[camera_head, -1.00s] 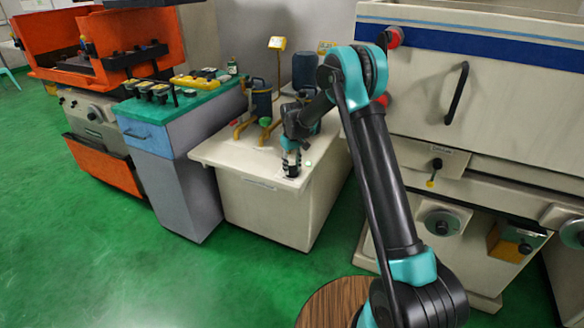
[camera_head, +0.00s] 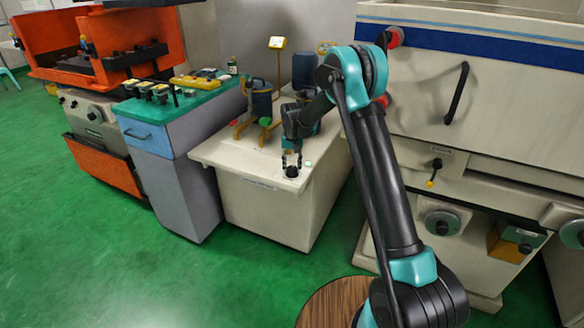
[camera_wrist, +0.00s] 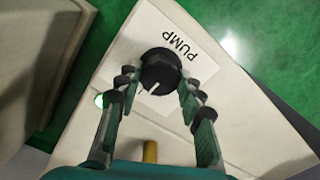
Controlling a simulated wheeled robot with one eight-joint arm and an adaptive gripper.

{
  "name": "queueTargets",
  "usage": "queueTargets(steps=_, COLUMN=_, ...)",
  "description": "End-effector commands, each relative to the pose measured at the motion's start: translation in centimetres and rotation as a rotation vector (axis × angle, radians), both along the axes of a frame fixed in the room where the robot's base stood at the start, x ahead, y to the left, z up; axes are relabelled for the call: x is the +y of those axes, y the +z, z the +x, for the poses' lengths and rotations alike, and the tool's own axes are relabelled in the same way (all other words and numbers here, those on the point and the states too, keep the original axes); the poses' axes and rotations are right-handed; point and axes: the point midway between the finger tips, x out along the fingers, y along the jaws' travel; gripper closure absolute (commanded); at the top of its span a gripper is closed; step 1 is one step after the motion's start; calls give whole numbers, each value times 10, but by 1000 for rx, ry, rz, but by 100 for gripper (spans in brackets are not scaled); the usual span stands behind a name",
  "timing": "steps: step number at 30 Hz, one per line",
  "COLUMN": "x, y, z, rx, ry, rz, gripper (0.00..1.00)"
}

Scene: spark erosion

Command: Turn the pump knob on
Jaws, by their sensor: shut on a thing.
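The pump knob (camera_wrist: 160,70) is a round black knob with a short white pointer line, on a white label reading "PUMP" (camera_wrist: 186,46). In the wrist view the pointer slants toward the lower left, away from the word. My gripper (camera_wrist: 157,88) has one finger on each side of the knob, with the fingertips at its rim. In the head view my gripper (camera_head: 291,161) is over the dark knob (camera_head: 291,171) near the front of the pale cabinet top. A small green light (camera_wrist: 99,100) glows left of the knob in the wrist view.
The pale cabinet (camera_head: 262,210) also carries a dark pump-like unit (camera_head: 261,103) behind my gripper. A blue-grey cabinet (camera_head: 176,175) with a green top stands to the left. A large cream machine (camera_head: 480,90) stands to the right. Green floor is open in front.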

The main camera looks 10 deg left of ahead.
Motion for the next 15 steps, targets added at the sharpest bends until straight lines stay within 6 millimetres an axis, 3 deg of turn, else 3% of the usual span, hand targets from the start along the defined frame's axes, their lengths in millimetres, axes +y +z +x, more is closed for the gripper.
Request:
queueTargets(steps=10, x=0, y=0, z=0, rx=0, ry=-3, rz=0, gripper=92)
queueTargets(steps=11, x=0, y=0, z=0, rx=0, ry=-3, rz=0, gripper=61)
queueTargets(steps=15, x=0, y=0, z=0, rx=0, ry=-3, rz=0, gripper=43)
